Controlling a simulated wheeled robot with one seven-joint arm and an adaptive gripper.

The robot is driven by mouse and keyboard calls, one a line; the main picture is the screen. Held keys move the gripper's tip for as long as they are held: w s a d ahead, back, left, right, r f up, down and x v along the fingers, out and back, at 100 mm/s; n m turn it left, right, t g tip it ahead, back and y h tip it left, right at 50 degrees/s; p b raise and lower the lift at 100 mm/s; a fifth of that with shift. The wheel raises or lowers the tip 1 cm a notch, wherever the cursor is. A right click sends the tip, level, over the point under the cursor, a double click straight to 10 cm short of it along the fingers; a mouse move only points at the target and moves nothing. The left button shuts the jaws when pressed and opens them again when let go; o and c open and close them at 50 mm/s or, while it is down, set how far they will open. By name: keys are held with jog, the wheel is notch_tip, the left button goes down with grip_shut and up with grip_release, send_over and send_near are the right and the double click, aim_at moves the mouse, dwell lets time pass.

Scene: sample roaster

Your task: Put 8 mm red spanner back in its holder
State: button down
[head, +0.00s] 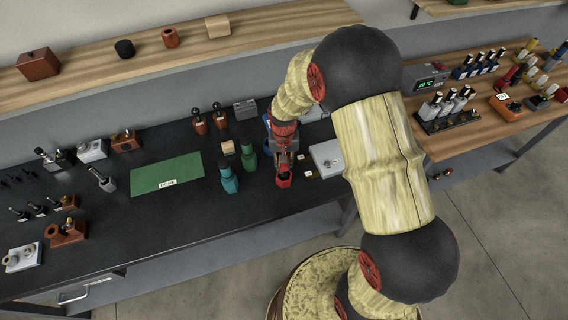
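My gripper (285,160) points down over the black bench, right of centre. Directly below it is a small red object (283,180), partly covered by the fingers. I cannot tell whether the fingers touch it, or whether they are open or shut. I cannot make out an 8 mm red spanner for certain at this size. I cannot single out its holder either. A teal object (228,179) and a green object (248,156) of similar upright form stand to the left of my gripper.
A green mat (150,183) with a label lies left of centre. A wooden block (228,148) stands behind the teal object. A pale flat box (326,157) is right of my gripper. Tools in stands fill the bench's left end. Black bench front-centre is clear.

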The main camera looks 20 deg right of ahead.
jog(key=shift+f+b, duration=0.95)
jog(key=shift+f, duration=0.5)
jog(key=c, duration=1.6)
grip_release()
jog(key=shift+c, duration=0.2)
jog(key=shift+o, duration=0.3)
notch_tip(320, 180, up, 12)
